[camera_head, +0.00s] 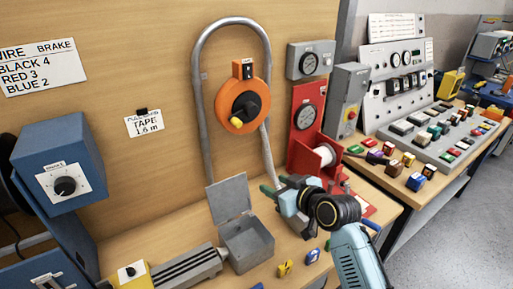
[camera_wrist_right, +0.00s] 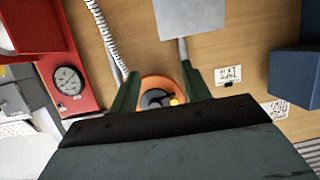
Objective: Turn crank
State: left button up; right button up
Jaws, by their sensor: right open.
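The crank (camera_head: 243,107) is a black arm with a yellow knob (camera_head: 237,123) on an orange disc (camera_head: 261,91), mounted on the wooden wall panel inside a grey pipe arch. My right gripper (camera_head: 272,187) is below and right of the disc in the head view, apart from it, open with nothing between its fingers. In the right wrist view the green fingers (camera_wrist_right: 161,75) are spread, and the orange disc (camera_wrist_right: 150,83) with the yellow knob (camera_wrist_right: 174,101) shows beyond them, partly hidden by the gripper body. My left gripper is not in view.
A grey box with a raised lid (camera_head: 229,197) stands on the bench below the arch. A red gauge stand with a white spool (camera_head: 325,155) is close to my right gripper. A blue box with a dial (camera_head: 60,170) is at left.

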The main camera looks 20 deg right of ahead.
aim_at(253, 111)
jog(key=w+d+r+t, duration=0.2)
jog(key=r, duration=0.4)
jog(key=w+d+r+t, duration=0.2)
jog(key=r, duration=0.4)
jog(key=w, duration=0.4)
jog(key=w+a+p, duration=0.1)
jog(key=w, duration=0.3)
jog(key=w+a, duration=0.1)
jog(key=w, duration=0.4)
jog(key=shift+p, duration=0.3)
jog(key=shift+c, duration=0.5)
jog(key=shift+m, duration=0.3)
grip_shut()
